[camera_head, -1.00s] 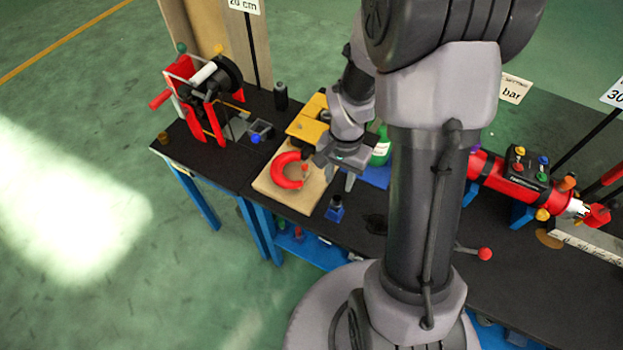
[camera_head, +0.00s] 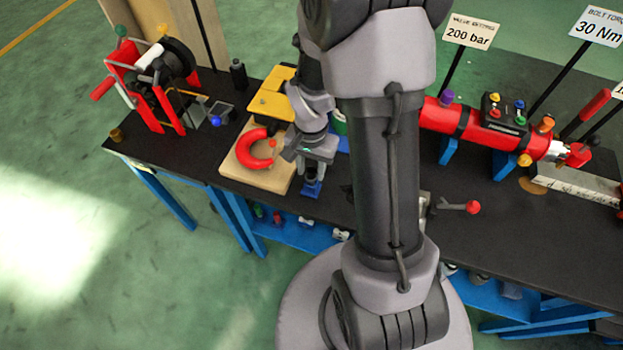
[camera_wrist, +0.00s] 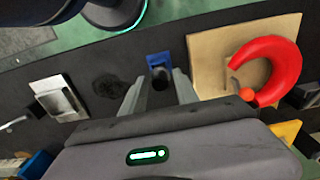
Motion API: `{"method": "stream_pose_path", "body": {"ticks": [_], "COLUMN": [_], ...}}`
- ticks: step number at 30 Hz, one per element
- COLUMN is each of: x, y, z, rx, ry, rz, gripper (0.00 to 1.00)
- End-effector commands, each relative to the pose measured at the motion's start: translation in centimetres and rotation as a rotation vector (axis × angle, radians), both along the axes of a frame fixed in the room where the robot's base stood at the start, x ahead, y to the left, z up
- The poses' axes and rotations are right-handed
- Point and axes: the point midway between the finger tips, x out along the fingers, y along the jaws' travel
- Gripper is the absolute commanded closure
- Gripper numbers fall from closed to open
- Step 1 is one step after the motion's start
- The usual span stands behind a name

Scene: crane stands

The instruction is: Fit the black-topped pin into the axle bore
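A small blue holder (camera_head: 311,189) stands on the black bench. In the wrist view the blue holder (camera_wrist: 157,59) has a dark upright piece (camera_wrist: 160,78) at it, which looks like the black-topped pin. My gripper (camera_head: 312,168) is over this holder. In the wrist view the two fingers of my gripper (camera_wrist: 159,80) are apart, one on each side of the dark piece; I cannot tell whether they touch it. A red winch (camera_head: 160,88) with a black drum stands at the bench's left end. I cannot make out the axle bore.
A red hook-shaped ring (camera_head: 246,152) lies on a wooden board (camera_head: 270,182) beside the holder, with a yellow block (camera_head: 271,104) behind. A black bottle (camera_head: 238,74) stands farther back. A red cylinder (camera_head: 450,118) and a red-knobbed lever (camera_head: 472,207) are to the right.

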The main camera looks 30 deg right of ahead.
Motion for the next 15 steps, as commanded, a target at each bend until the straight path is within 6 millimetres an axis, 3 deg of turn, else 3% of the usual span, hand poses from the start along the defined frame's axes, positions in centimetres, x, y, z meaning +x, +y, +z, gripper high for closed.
{"method": "stream_pose_path", "body": {"ticks": [1, 6, 15], "x": [0.0, 0.0, 0.01], "y": [0.0, 0.0, 0.0], "z": [0.06, 0.06, 0.52], "rx": [0.0, 0.0, 0.0], "ry": [0.0, 0.0, 0.0], "rz": [0.0, 0.0, 0.0], "gripper": [0.68, 1.0, 1.0]}}
